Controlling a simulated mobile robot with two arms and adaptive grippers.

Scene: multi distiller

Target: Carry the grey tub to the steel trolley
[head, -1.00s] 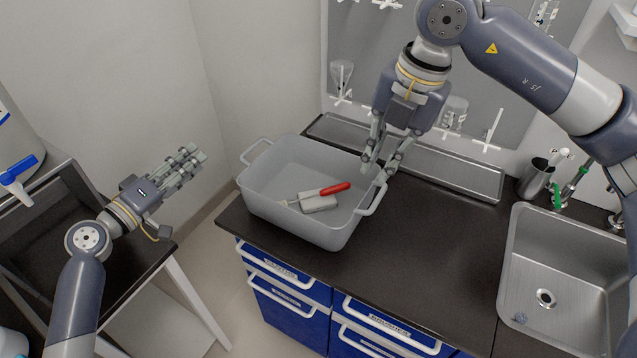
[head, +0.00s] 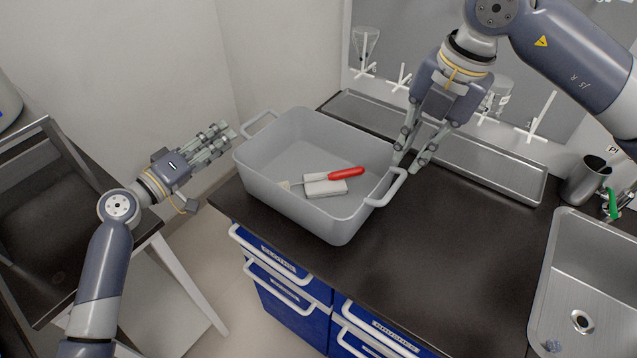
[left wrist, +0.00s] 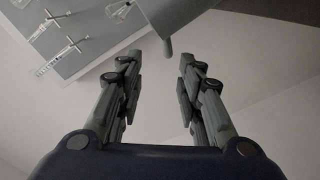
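The grey tub (head: 341,222) stands upright on the dark counter, with a handle at each end. A red-handled brush (head: 345,173) and a pale block (head: 326,187) lie inside it. My right gripper (head: 408,164) is open and empty, just behind the tub's right handle (head: 387,188); I cannot tell if it touches. My left gripper (head: 230,141) is open and empty, left of the tub near its left handle (head: 260,125). Its parted fingers show in the left wrist view (left wrist: 160,85). A metal-framed stand (head: 62,150) at far left may be the steel trolley; I cannot tell for sure.
A long steel tray (head: 490,172) lies along the back of the counter below a peg board with glassware. A sink (head: 590,270) is at the right, with a metal cup (head: 585,180) behind it. Blue drawers (head: 290,310) are below. The counter (head: 440,240) right of the tub is clear.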

